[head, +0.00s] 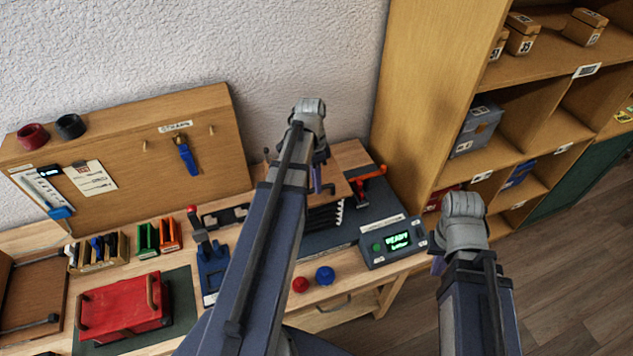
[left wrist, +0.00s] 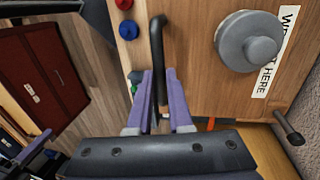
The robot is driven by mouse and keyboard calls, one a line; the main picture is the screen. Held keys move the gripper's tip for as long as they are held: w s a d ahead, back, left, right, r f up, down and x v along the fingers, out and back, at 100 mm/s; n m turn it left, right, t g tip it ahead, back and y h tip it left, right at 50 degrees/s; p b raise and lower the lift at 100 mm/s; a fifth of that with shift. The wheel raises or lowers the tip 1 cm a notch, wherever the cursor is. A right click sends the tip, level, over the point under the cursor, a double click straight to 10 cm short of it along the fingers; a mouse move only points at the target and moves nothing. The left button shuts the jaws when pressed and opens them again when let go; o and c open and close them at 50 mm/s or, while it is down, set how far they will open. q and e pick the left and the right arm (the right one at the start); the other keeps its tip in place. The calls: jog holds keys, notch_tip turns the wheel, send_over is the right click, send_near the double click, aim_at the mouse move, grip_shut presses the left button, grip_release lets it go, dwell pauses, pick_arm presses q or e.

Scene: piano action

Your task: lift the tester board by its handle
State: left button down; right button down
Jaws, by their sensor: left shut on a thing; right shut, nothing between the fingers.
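The tester board is a wooden board that fills the upper middle of the left wrist view (left wrist: 200,85). It carries a dark bar handle (left wrist: 157,40). My left gripper (left wrist: 160,100) has its purple fingers shut on this handle. In the head view my left gripper (head: 318,178) is over the bench's back right, and my arm hides much of the board (head: 338,188). Whether the board is clear of the bench cannot be told. My right gripper (head: 438,264) is shut and empty, right of the bench end, mostly hidden by its own wrist.
A grey round weight (left wrist: 248,42) lies on the board beside a partly covered label (left wrist: 276,55). A grey box with a green "READY" display (head: 393,242) stands at the bench's right end. Red (head: 300,284) and blue (head: 325,275) knobs are near its front. A tall shelf (head: 430,80) rises at right.

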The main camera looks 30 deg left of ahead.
pick_arm(q)
jog(key=shift+r, duration=0.6)
jog(key=shift+f, duration=0.15)
pick_arm(e)
jog(key=shift+r, duration=0.45)
pick_arm(q)
jog(key=c, duration=0.8)
grip_release()
jog(key=shift+c, duration=0.2)
pick_arm(e)
jog(key=shift+r, duration=0.15)
pick_arm(q)
notch_tip(320, 180, up, 8)
jog(key=w+a+p, duration=0.1)
jog(key=p, duration=0.6)
jog(key=shift+f+p, duration=0.15)
jog(key=shift+p, duration=0.2)
pick_arm(e)
notch_tip(320, 180, up, 7)
jog(key=shift+r, duration=0.2)
pick_arm(q)
jog(key=shift+a, duration=0.1)
